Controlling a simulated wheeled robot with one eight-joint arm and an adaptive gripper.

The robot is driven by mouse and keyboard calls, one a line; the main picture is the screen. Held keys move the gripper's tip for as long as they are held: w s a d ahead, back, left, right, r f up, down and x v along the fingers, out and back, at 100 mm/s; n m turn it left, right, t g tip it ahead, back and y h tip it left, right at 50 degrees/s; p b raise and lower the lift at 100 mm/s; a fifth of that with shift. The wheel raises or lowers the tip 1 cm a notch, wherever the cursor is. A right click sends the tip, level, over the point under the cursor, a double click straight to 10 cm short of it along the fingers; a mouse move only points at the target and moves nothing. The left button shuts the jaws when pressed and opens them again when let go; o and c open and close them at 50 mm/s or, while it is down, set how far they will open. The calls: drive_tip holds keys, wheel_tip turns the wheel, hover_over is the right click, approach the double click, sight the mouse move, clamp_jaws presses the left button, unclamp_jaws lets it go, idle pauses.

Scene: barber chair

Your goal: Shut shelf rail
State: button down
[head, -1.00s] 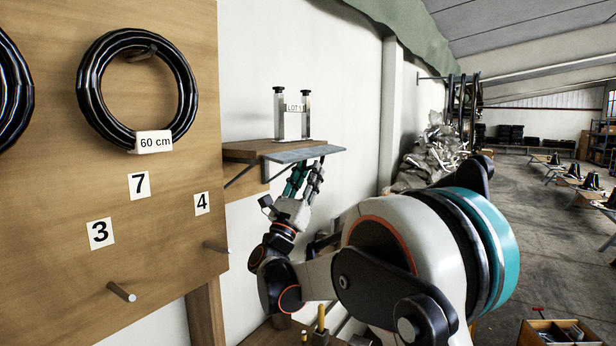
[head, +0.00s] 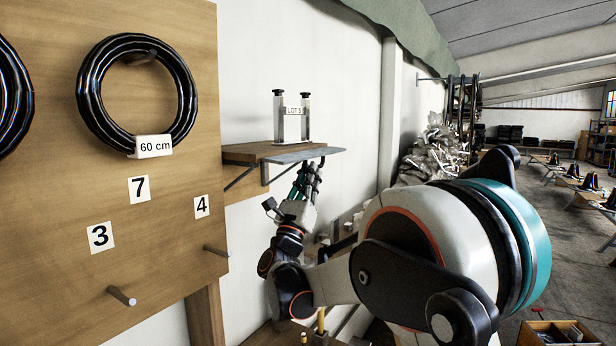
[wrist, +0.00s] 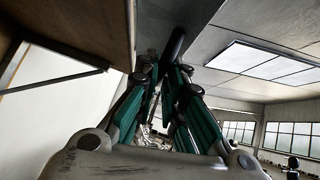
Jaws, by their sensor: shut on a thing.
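The grey metal slab (head: 300,156), which I take to be the shelf rail, sticks out from the wooden wall shelf (head: 245,152). My gripper (head: 316,170) is under the slab's right part, fingers pointing up. In the wrist view, my gripper (wrist: 170,68) is shut on a dark round peg (wrist: 174,44) that hangs below the slab. Its fingertips lie close around the peg, and the peg's lower end is hidden between them. The wooden shelf's underside (wrist: 75,25) fills the upper left there.
A slanted bracket (head: 239,178) supports the shelf. The pegboard (head: 160,250) with a black hose coil (head: 90,88) stands at left. Open floor (head: 560,240) lies to the right.

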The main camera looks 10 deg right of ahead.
sight(311, 154)
drive_tip(key=r+n+y+p, duration=0.2)
drive_tip(key=n+y+p, duration=0.1)
drive_tip(key=n+y, duration=0.1)
drive_tip(key=s+d+r+n+y+p, duration=0.1)
drive_tip(key=r+n+y+p, duration=0.1)
drive_tip(key=n+y, duration=0.3)
drive_tip(key=s+d+r+n+y+p, duration=0.1)
drive_tip(key=n+y+p, duration=0.3)
drive_tip(key=n, duration=0.4)
drive_tip(key=shift+r+t+y, duration=0.4)
drive_tip(key=shift+r, duration=0.2)
drive_tip(key=shift+w+a+r+n+g+y+p, duration=0.15)
drive_tip(key=shift+r+n+g+y+p, duration=0.25)
drive_tip(key=shift+n+g+p, duration=0.4)
drive_tip(key=shift+w+a+r+n+g+y+p, duration=0.1)
drive_tip(key=shift+r+n+g+y+p, duration=0.3)
drive_tip(key=shift+n+p, duration=0.6)
drive_tip(key=shift+w+a+r+n+g+y+p, duration=0.1)
drive_tip(key=shift+a+r+n+g+y+p, duration=0.1)
drive_tip(key=shift+r+n+g+p, duration=0.7)
drive_tip(key=shift+f+p, duration=0.25)
drive_tip(key=shift+p, duration=0.3)
drive_tip(key=shift+w+a+r+n+g+p, duration=0.3)
drive_tip(key=shift+n+g+p, duration=0.2)
drive_tip(key=shift+p, duration=0.25)
drive_tip(key=shift+w+a+r+n+g+p, duration=0.15)
drive_tip(key=shift+r+n+g+p, duration=0.3)
drive_tip(key=shift+p, duration=0.3)
